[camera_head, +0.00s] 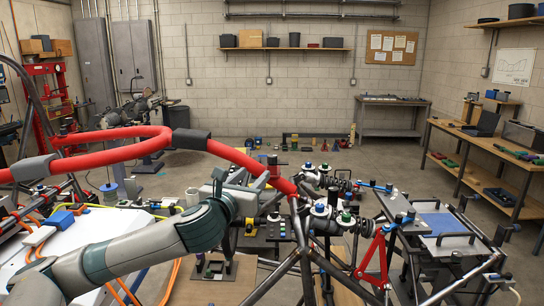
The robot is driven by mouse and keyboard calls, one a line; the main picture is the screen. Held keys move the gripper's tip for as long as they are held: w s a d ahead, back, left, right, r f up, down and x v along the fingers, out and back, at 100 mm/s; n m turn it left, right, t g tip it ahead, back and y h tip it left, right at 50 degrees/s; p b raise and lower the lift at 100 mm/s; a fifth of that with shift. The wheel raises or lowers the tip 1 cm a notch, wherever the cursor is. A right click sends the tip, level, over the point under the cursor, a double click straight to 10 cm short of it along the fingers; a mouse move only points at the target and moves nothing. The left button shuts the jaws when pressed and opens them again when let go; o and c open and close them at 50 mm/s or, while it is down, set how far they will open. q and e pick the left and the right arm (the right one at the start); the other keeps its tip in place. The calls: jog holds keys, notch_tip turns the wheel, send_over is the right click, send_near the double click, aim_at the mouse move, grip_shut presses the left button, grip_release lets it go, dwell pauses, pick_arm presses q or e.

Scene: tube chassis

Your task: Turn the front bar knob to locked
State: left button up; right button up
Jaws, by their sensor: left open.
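A thick red bar (85,137) with dark grey sleeves runs from the left edge across the middle and bends down to the right toward the tube chassis (300,262). My left arm comes in from the lower left. My left gripper (266,182) is open beside the right end of the red bar; I cannot tell whether it touches it. Round fittings with blue and green caps (345,217) sit on the chassis right of the gripper. I cannot make out which part is the front bar knob or how it is turned; the gripper may hide it. My right gripper is not in view.
A red triangular arm (373,258) and coil-spring dampers stand right of the gripper. A cart with a blue panel (443,223) is farther right. A white panel (75,250) with orange cables lies at left. Workbenches (500,158) line the right wall.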

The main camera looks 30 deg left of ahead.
aim_at(271, 158)
pick_arm(q)
jog(key=p+x, duration=0.6)
jog(key=x, duration=0.8)
jog(key=shift+w+d+r, duration=0.1)
jog(key=shift+w+r, duration=0.05)
jog(key=shift+w, duration=0.7)
jog(key=c, duration=1.1)
